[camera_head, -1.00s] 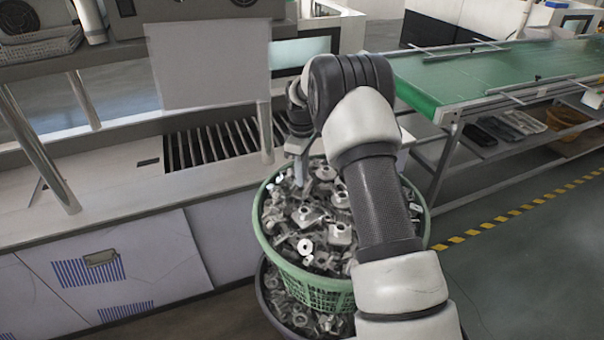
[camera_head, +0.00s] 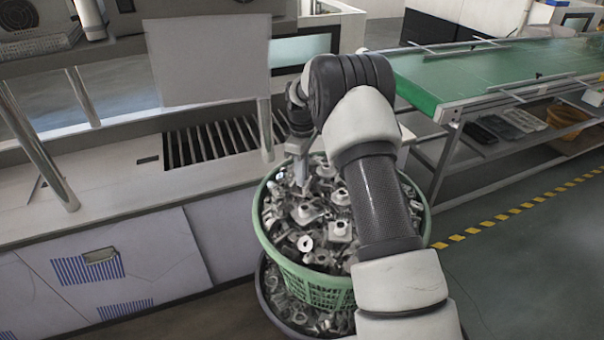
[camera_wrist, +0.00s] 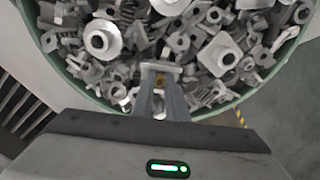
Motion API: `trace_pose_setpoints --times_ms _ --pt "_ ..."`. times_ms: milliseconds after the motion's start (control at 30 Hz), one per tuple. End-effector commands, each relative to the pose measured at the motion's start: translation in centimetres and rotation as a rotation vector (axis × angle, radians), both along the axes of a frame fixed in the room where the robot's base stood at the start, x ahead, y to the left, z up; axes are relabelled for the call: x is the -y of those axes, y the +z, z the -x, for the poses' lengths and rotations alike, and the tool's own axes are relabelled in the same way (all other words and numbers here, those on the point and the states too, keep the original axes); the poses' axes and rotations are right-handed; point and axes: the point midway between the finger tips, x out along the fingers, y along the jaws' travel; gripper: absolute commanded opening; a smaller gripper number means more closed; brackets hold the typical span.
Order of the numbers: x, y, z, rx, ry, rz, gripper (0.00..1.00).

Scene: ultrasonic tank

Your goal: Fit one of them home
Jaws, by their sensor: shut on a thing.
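Grey metal parts (camera_head: 340,230) of mixed shapes fill a green basket (camera_head: 310,286) below my arm. They also show in the wrist view, including a large flanged ring part (camera_wrist: 102,40). My gripper (camera_head: 300,178) points down at the basket's far left side, its tips among or just over the parts. In the wrist view my gripper (camera_wrist: 160,76) is shut on a small light-grey metal part (camera_wrist: 160,67) with a flat plate-like edge. Its lower side is hidden between the fingers. I cannot tell whether it still touches the heap.
A second, darker basket (camera_head: 273,305) of parts stands under the green one. Behind is a pale counter (camera_head: 110,205) with a slatted dark opening (camera_head: 215,140) and a grey upright panel (camera_head: 207,62). A green conveyor (camera_head: 480,75) stands right. Floor at right is clear.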

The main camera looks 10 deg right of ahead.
Motion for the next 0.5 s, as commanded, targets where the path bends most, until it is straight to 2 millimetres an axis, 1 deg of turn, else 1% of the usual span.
trace_pose_setpoints --times_ms 33,133,400,500 --pt "0.00 0.01 0.00 0.000 0.000 0.000 0.18" --pt "0.01 0.01 -0.01 0.000 0.000 0.000 0.35" --pt "0.01 0.05 -0.01 0.000 0.000 0.000 0.35" --pt "0.00 0.51 -0.07 0.002 0.000 0.000 0.35"
